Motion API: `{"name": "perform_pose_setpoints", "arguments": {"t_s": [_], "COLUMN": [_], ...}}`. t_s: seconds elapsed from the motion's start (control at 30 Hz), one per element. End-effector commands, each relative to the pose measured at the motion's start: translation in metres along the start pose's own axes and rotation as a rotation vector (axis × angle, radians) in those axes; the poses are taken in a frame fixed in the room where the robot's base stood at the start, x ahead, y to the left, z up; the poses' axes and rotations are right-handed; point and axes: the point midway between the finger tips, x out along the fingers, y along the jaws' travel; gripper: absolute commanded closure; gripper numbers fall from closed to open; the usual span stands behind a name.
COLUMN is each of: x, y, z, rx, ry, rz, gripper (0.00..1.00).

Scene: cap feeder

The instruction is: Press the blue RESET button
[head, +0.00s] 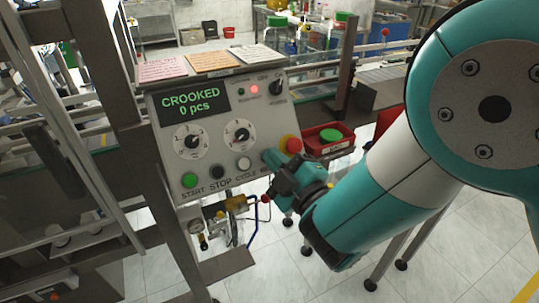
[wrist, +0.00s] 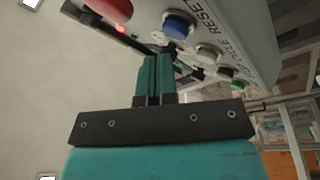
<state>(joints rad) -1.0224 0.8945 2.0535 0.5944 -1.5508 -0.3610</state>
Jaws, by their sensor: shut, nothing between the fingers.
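The blue RESET button (wrist: 179,24) sticks out of the grey control panel (head: 270,111) in the wrist view, beside the printed word RESET. My gripper (head: 269,157) is in front of the panel's lower right corner in the head view and hides the blue button there. In the wrist view my gripper (wrist: 160,60) has its two teal fingers together, with nothing between them. The fingertips appear just short of the blue button and slightly to its left in the picture. A small gap shows between tips and button, so they look apart.
A red mushroom button (head: 291,144) sits right above my gripper. White (head: 244,163), black (head: 218,172) and green (head: 190,180) buttons line the panel's lower edge. The display (head: 194,104) reads CROOKED, 0 pcs. A red lamp (head: 254,89) is lit. A red bin (head: 325,143) stands behind.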

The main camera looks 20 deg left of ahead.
Motion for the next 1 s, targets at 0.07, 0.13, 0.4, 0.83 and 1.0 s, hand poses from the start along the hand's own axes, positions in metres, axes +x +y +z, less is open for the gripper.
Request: {"name": "perform_pose_setpoints", "arguments": {"t_s": [0.07, 0.13, 0.4, 0.83, 1.0], "x": [0.0000, 0.0000, 0.0037, 0.0061, 0.0070], "y": [0.0000, 0.0000, -0.0019, -0.0043, -0.0048], "z": [0.0000, 0.0000, 0.0020, 0.0043, 0.0048], "rx": [0.000, 0.000, 0.000, 0.000, 0.000], "ry": [0.000, 0.000, -0.001, 0.000, 0.000], "rz": [0.000, 0.000, -0.001, 0.000, 0.000], "gripper": [1.00, 1.00, 1.00, 1.00, 1.00]}}
